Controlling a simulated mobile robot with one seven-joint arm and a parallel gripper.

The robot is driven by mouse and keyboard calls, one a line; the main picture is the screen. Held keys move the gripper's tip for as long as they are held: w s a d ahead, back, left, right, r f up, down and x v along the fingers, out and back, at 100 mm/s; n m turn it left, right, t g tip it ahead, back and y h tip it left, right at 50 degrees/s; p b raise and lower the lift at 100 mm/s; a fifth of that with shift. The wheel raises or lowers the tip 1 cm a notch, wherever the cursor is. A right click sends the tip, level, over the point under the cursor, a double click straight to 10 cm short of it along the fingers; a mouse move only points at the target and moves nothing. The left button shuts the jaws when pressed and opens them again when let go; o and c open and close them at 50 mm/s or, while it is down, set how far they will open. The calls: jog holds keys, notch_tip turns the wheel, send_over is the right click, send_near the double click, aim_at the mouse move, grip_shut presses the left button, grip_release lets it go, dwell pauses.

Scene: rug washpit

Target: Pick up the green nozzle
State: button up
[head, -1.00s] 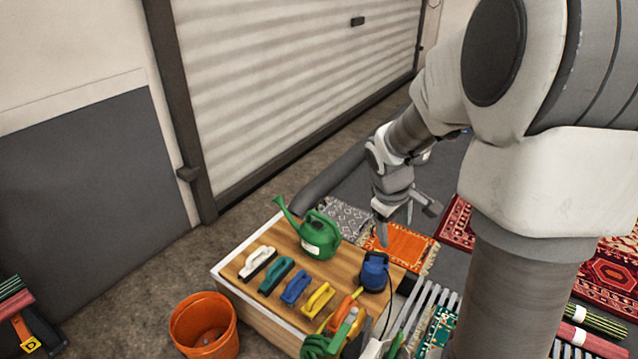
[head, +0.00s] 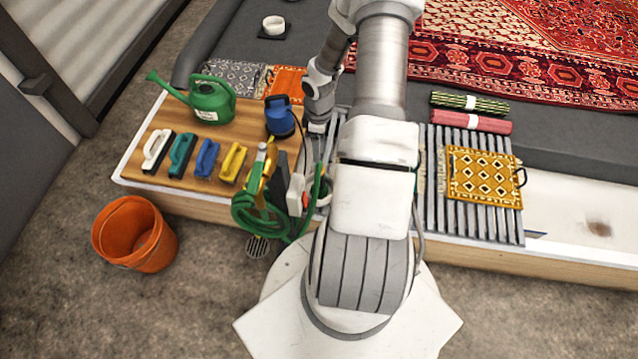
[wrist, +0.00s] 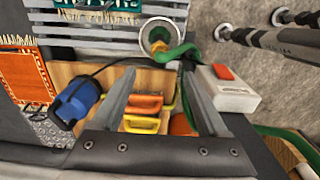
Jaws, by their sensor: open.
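A light green piece (head: 262,152), which may be the green nozzle, stands upright by a yellow part near the bench's front edge, above a coiled green hose (head: 258,222). In the wrist view a green curved piece (wrist: 176,53) runs beside a round metal-rimmed opening; I cannot tell whether it is the nozzle or hose. My gripper (wrist: 160,72) is open and empty, pointing down over the bench. In the head view my arm partly hides the area right of the hose.
A green watering can (head: 205,100), a blue device (head: 281,118) and a row of handled brushes (head: 182,153) stand on the wooden bench top (head: 140,170). A white box with an orange button (wrist: 222,88) is close to the right finger. An orange bucket (head: 134,234) stands on the floor.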

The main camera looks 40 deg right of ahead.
aim_at(319, 173)
notch_tip(319, 173, down, 16)
jog(key=b, duration=0.5)
jog(key=shift+d+r, duration=0.1)
jog(key=shift+r, duration=0.25)
grip_shut()
